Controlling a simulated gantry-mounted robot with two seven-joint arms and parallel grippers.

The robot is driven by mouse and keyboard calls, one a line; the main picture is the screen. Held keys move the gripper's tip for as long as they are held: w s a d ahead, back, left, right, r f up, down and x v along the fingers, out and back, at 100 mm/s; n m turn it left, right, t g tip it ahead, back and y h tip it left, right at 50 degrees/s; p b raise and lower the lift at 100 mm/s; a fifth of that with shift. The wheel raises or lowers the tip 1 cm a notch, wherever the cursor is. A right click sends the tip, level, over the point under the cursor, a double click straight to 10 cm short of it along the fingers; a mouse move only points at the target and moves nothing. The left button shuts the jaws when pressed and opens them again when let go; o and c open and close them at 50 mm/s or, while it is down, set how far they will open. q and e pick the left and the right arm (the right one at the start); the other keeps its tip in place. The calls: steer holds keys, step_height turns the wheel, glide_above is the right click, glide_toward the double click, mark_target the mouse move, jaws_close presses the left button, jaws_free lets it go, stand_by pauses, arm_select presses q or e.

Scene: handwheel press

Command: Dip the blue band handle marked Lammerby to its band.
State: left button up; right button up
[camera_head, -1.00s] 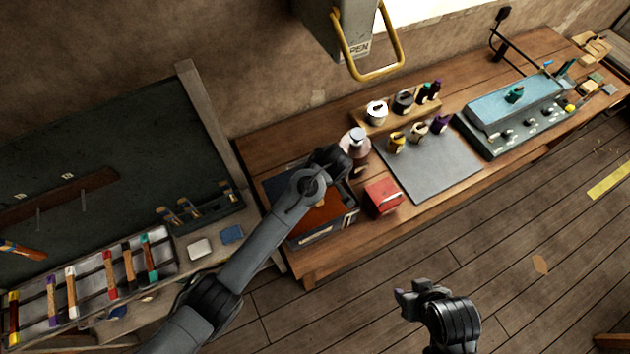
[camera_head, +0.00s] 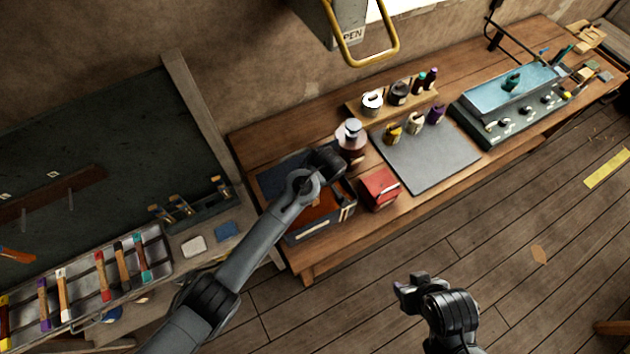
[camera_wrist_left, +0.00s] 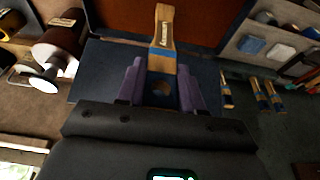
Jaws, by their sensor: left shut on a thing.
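In the left wrist view, my left gripper (camera_wrist_left: 162,68) is shut on a wooden handle (camera_wrist_left: 164,24) with a blue band (camera_wrist_left: 162,50) and a small label too small to read. The band lies close to the fingertips. A dark round spot shows between the fingers; I cannot tell what it is. In the head view, my left arm reaches over the blue box (camera_head: 320,231), and its wrist hides the fingers and the held handle. My right gripper (camera_head: 408,289) is over the floor in front of the bench; its jaw opening is unclear.
A rack (camera_head: 195,214) holds several handles, and a tray (camera_head: 160,262) holds coloured ones. A red box (camera_head: 379,187), a wide-lidded jar (camera_head: 351,138) and small pots (camera_head: 393,133) stand near my left wrist. The grey mat (camera_head: 430,166) has clear space.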

mark_target(316, 201)
arm_select(q)
steer(key=shift+f+b, duration=2.05)
steer(key=shift+f, duration=1)
steer(key=shift+f+b, duration=1.95)
steer(key=shift+f, duration=1.2)
steer(key=shift+f+b, duration=0.35)
steer(key=shift+f, duration=0.4)
steer(key=shift+f, duration=0.1)
